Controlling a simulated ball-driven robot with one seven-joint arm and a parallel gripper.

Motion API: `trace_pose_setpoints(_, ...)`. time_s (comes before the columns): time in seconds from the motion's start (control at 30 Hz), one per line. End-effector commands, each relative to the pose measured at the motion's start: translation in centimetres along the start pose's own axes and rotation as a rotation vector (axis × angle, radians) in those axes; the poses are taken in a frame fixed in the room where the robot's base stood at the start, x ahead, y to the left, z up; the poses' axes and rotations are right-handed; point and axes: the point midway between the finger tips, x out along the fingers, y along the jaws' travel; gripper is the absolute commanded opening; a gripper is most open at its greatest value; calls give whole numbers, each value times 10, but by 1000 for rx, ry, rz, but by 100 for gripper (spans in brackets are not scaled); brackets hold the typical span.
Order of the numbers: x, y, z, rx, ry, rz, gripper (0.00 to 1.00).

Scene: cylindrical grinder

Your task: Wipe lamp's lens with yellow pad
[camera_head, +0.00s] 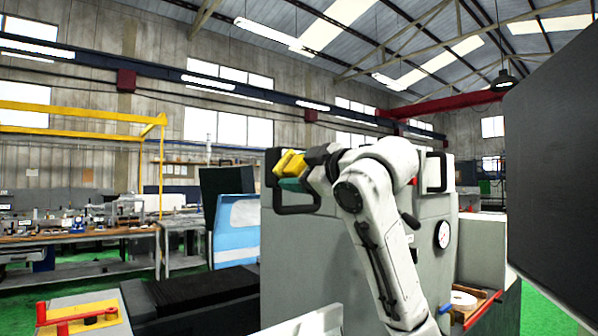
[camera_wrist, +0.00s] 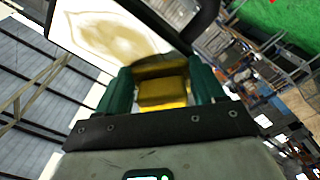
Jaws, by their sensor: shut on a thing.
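The lamp's lens (camera_wrist: 115,32) is a pale, glowing panel with a dark rim at the top of the wrist view. A brown, smeared stain covers much of it. My gripper (camera_wrist: 162,85) has green fingers, shut on the yellow pad (camera_wrist: 162,93). The pad's far end is close to the lens's lower right edge; I cannot tell whether they touch. In the head view the yellow pad (camera_head: 290,163) and my gripper (camera_head: 287,172) are near the upper left of the grey machine. I cannot make out the lens there.
The grey machine housing (camera_head: 290,255) stands behind my arm, with a round gauge (camera_head: 443,234) on it. A large dark panel (camera_head: 560,150) fills the right side. A cluttered workbench (camera_head: 80,235) is at left. A red handle (camera_head: 75,316) is at lower left. Green floor shows between.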

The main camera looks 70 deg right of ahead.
Motion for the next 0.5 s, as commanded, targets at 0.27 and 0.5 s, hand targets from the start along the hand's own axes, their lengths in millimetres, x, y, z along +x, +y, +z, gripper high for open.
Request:
trace_pose_setpoints(0.27, -2, 16, 16, 1, -1, 2, 44)
trace_pose_setpoints(0.5, -2, 24, 27, 0, -1, 1, 44)
